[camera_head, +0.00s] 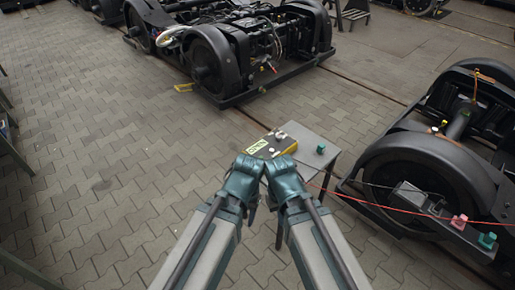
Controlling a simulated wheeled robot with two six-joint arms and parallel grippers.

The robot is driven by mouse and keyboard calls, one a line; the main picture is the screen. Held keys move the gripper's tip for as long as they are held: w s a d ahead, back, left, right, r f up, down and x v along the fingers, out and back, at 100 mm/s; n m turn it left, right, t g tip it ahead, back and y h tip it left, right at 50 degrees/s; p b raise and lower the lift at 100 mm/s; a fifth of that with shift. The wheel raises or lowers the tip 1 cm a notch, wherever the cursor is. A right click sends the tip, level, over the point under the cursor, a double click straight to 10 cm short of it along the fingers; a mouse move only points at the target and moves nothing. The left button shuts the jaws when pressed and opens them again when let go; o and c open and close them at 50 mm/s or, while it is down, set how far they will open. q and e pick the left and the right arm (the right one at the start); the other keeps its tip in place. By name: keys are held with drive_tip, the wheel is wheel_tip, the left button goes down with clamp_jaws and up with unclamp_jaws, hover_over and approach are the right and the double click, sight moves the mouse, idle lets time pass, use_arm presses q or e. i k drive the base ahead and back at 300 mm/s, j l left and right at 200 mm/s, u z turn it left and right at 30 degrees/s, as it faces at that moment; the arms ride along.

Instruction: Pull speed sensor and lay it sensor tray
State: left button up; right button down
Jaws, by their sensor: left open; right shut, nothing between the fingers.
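My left gripper (247,167) and my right gripper (281,168) are close together at the lower middle, in front of a small grey table (312,137). The left is open and the right is shut; I see nothing held in either. A yellow and dark box (272,146) on the table is partly hidden by my grippers. A small green part (320,149) stands on the table's right side. A pink part (459,221) and another green part (487,240) sit on a bar by the right bogie. I cannot tell which part is the speed sensor, or which surface is the sensor tray.
A bogie (462,150) with large black wheels stands at the right. A red line (390,208) runs from the table area across its front. Another bogie (235,50) stands at the back. The paved floor (110,150) at left is mostly clear.

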sight(490, 237)
drive_tip(key=z, duration=2.15)
drive_tip(key=i+l, duration=0.25)
drive_tip(key=i, duration=0.25)
drive_tip(key=i+l, duration=0.25)
drive_tip(key=i, duration=0.3)
drive_tip(key=i+l+u, duration=0.1)
drive_tip(key=i, duration=0.4)
drive_tip(key=i+l, duration=0.4)
drive_tip(key=i, duration=0.15)
